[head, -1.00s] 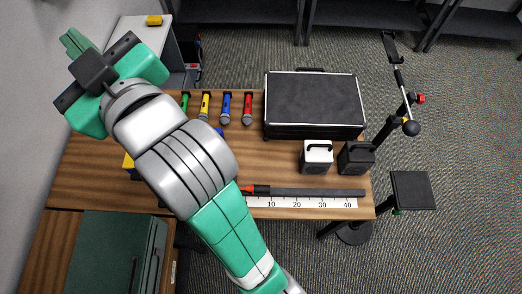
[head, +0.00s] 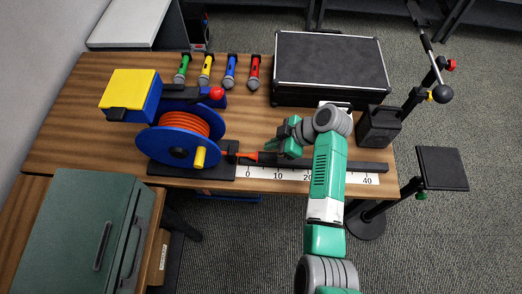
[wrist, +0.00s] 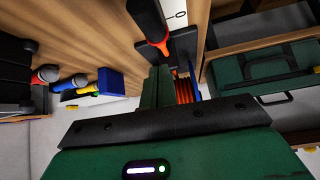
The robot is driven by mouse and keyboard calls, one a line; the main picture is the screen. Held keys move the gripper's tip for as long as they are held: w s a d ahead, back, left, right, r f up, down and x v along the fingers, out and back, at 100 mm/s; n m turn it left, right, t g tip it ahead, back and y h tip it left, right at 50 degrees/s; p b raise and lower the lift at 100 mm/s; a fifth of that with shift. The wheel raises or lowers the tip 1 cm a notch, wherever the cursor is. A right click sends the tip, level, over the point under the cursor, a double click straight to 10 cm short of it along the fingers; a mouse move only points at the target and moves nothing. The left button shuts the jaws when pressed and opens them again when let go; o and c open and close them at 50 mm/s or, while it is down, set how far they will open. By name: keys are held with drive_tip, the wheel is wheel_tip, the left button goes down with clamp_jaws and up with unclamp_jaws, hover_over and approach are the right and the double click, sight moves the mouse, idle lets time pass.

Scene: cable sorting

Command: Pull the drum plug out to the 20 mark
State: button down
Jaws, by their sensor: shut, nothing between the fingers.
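The drum (head: 178,141) with blue flanges and orange cable stands left of centre on the table. At its right, the orange and black plug (head: 247,156) lies by the 0 end of the white scale (head: 311,178), numbered 0 to 40. The 20 mark is partly hidden by my arm. My gripper (head: 284,136) is above and right of the plug, shut, empty and apart from it. In the wrist view my green fingers (wrist: 163,78) are together. A black piece with an orange end (wrist: 154,28) shows beyond them, and some orange cable (wrist: 184,90) to their right.
A long black bar (head: 360,167) lies along the scale. A large black case (head: 330,70) and a dark box (head: 379,126) stand at the right. A yellow and blue box (head: 132,93) and several coloured microphones (head: 229,70) lie behind.

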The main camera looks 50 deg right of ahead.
sight(254, 154)
drive_tip(key=b+x, duration=0.1)
drive_tip(key=x, duration=0.8)
drive_tip(key=shift+s, duration=0.15)
